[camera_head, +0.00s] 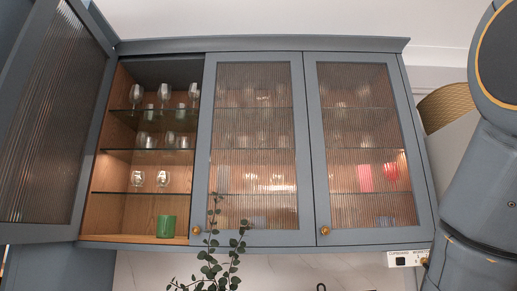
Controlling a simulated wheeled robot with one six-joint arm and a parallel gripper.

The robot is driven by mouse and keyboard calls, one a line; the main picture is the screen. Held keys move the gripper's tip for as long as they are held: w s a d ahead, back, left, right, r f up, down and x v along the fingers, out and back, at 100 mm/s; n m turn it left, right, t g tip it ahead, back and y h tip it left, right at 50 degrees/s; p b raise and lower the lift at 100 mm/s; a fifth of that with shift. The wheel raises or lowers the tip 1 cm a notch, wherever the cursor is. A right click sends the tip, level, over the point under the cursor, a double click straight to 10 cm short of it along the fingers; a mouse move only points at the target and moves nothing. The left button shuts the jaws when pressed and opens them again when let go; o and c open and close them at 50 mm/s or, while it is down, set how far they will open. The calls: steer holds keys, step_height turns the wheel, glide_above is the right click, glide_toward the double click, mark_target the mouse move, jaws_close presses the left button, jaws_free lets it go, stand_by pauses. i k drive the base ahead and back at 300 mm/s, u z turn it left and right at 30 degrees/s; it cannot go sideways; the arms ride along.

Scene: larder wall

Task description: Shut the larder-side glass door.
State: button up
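A grey-blue wall cabinet (258,44) has three ribbed-glass doors. The left glass door (52,120) stands wide open, swung out toward the camera on its left side. It uncovers shelves with stemmed glasses (165,94) and a green cup (166,226). The middle glass door (254,140) and the right glass door (367,140) are shut, each with a round brass knob near its lower left corner. The open door's knob is not in view. My arm shows at the right edge, but my gripper is out of the picture.
A leafy plant (218,260) rises in front of the cabinet's lower edge, below the middle door. A white socket strip (407,258) is under the cabinet at right. A gold patterned object (446,106) is right of the cabinet.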

mark_target(56, 79)
steer(key=u, duration=0.5)
steer(key=k, duration=0.6)
steer(key=u, duration=1.3)
steer(key=i, duration=0.7)
steer(key=u, duration=0.6)
steer(key=i, duration=0.75)
steer(key=z, duration=0.05)
